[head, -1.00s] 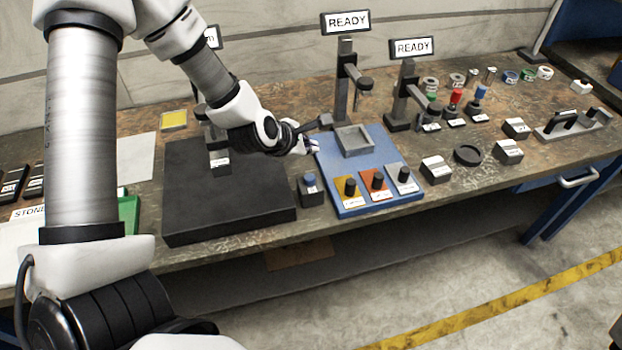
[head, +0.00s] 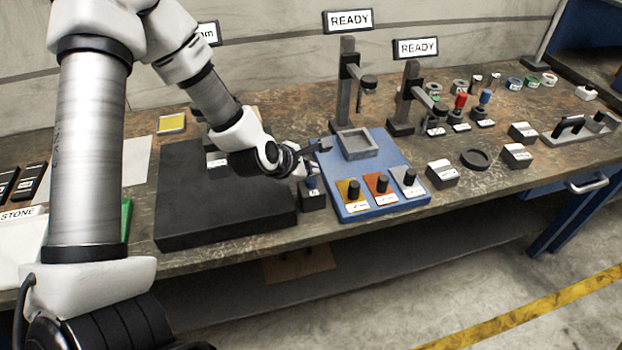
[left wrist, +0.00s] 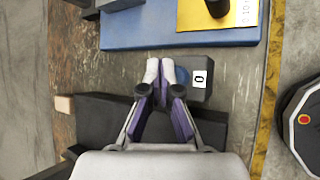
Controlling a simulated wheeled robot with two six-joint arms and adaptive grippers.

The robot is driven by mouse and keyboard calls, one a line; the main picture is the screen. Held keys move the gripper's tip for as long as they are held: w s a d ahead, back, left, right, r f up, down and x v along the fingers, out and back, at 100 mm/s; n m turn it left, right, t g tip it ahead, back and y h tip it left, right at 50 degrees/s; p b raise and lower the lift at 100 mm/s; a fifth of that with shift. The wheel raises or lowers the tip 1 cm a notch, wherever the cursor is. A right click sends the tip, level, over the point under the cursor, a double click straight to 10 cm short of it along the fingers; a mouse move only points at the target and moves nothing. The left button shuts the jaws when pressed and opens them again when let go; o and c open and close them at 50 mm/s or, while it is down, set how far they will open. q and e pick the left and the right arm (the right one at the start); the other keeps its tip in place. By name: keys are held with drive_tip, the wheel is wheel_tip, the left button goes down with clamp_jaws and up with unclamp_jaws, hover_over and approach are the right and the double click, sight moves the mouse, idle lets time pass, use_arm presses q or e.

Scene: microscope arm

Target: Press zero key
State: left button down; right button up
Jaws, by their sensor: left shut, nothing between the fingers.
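The zero key is a small dark box (head: 313,198) with a blue button on top, at the bench front between the black slab and the blue board. In the left wrist view the box (left wrist: 200,81) shows its white "0" label, with its blue button partly hidden by a fingertip. My left gripper (head: 306,171) is shut and empty, with its fingertips just above or beside the button. In the left wrist view the fingertips (left wrist: 160,69) lie together over the box's left part. I cannot tell whether they touch the button. My right gripper is not in view.
The black slab (head: 200,220) lies under my left arm. The blue board (head: 400,155) with a grey tray and several knobs stands right of the key. Upright stands with READY signs (head: 348,21) rise behind. Small grey blocks (head: 442,174) lie further right.

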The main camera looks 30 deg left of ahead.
sight(310, 181)
use_arm(q)
drive_tip(key=shift+f, duration=0.1)
idle(0.8)
drive_tip(key=shift+f+b, duration=0.35)
drive_tip(key=shift+b, duration=0.25)
drive_tip(key=shift+f+b, duration=0.5)
drive_tip(key=shift+b, duration=0.1)
idle(0.4)
drive_tip(key=shift+r, duration=0.1)
drive_tip(key=shift+r+p, duration=0.7)
drive_tip(key=shift+r, duration=0.15)
wheel_tip(310, 181, up, 5)
drive_tip(key=p, duration=0.4)
drive_tip(key=shift+r, duration=0.1)
idle(0.7)
